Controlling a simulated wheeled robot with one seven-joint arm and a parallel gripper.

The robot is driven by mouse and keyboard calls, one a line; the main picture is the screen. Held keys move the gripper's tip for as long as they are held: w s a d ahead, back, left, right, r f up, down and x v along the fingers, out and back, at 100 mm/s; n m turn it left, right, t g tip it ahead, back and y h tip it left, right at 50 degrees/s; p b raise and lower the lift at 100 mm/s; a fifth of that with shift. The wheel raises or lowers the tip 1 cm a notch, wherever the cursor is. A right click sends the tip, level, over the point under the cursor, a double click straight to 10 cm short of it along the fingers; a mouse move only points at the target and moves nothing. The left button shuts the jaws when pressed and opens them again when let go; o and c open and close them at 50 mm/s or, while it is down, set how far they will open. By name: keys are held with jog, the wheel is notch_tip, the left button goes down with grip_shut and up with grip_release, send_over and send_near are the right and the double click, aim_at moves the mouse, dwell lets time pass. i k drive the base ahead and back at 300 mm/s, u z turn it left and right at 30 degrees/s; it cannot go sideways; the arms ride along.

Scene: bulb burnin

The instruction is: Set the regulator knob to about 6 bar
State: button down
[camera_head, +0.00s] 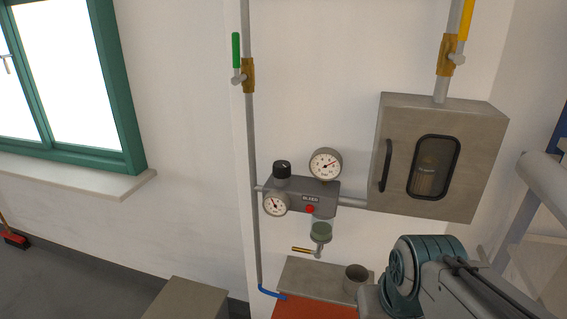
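The regulator knob (282,170) is a black round cap on top of the grey regulator block (322,194) on the wall. A second gauge (275,204) sits on the block's lower left front, also unreadable. A red button (310,209) is under the "BLEED" label. My arm shows at the lower right, well apart from the knob. My gripper's fingers are not visible.
A grey cabinet (390,155) with a dark-framed window hangs right of the regulator. A green-handled valve (248,75) and a yellow-handled valve (446,55) sit on pipes above. A bowl with a brass lever (305,250) hangs below the block. The wall left of the pipe is clear.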

aim_at(281, 168)
jog(key=u, duration=0.5)
jog(key=k, duration=1.15)
jog(key=z, duration=0.2)
jog(key=i, duration=1.55)
jog(key=u, duration=1)
